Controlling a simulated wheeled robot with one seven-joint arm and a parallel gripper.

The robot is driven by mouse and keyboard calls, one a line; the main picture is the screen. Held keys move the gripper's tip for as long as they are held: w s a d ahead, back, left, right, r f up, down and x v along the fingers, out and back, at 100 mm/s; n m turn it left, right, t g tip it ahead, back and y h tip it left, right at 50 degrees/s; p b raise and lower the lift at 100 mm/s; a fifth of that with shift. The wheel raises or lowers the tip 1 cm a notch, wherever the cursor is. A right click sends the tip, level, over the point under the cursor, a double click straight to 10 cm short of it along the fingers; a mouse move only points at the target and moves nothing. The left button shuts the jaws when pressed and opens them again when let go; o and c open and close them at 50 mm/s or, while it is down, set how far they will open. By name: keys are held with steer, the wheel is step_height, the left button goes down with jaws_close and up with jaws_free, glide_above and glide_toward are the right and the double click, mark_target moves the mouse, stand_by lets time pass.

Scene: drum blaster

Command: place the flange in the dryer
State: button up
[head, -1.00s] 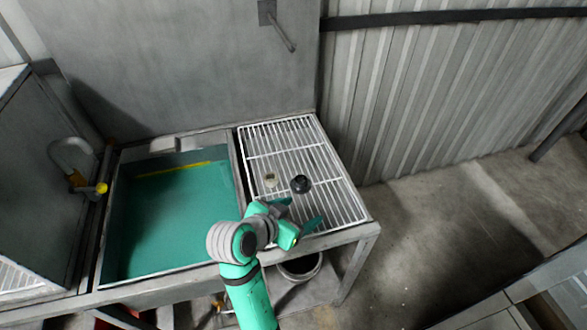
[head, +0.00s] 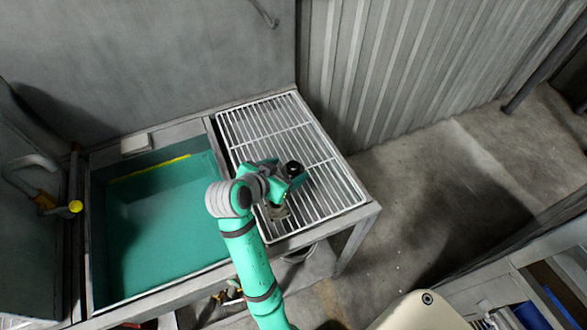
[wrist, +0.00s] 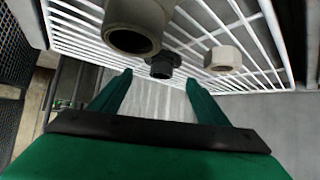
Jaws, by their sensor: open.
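A black round fitting (head: 293,167), which looks like the flange, sits on a white wire rack (head: 335,193) beside the sink. It also shows in the wrist view (wrist: 162,67), in line with the gap between my fingertips. My gripper (wrist: 160,78) is open and empty, fingers spread on either side of that line. In the head view my gripper (head: 284,177) is low over the rack, close to the black fitting; contact cannot be told. A larger grey pipe fitting (wrist: 138,25) and a beige nut-like piece (wrist: 222,58) are nearby. I cannot tell which thing is the dryer.
A sink basin (head: 150,225) with teal inside adjoins the rack on the left, with a yellow-knobbed tap (head: 75,207). A grey wall stands behind. Open concrete floor (head: 430,185) lies to the right. A cream rounded object (head: 420,310) is at the bottom right.

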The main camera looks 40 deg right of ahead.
mark_target(291, 168)
steer(key=shift+x, duration=2.55)
steer(key=shift+w+r, duration=0.1)
steer(key=shift+w, duration=0.1)
steer(key=shift+w, duration=0.1)
steer(key=c, duration=0.9)
steer(key=shift+s+d, duration=0.15)
steer(key=shift+s, duration=0.15)
jaws_close()
steer(key=shift+w+a, duration=0.15)
steer(key=shift+a, duration=0.25)
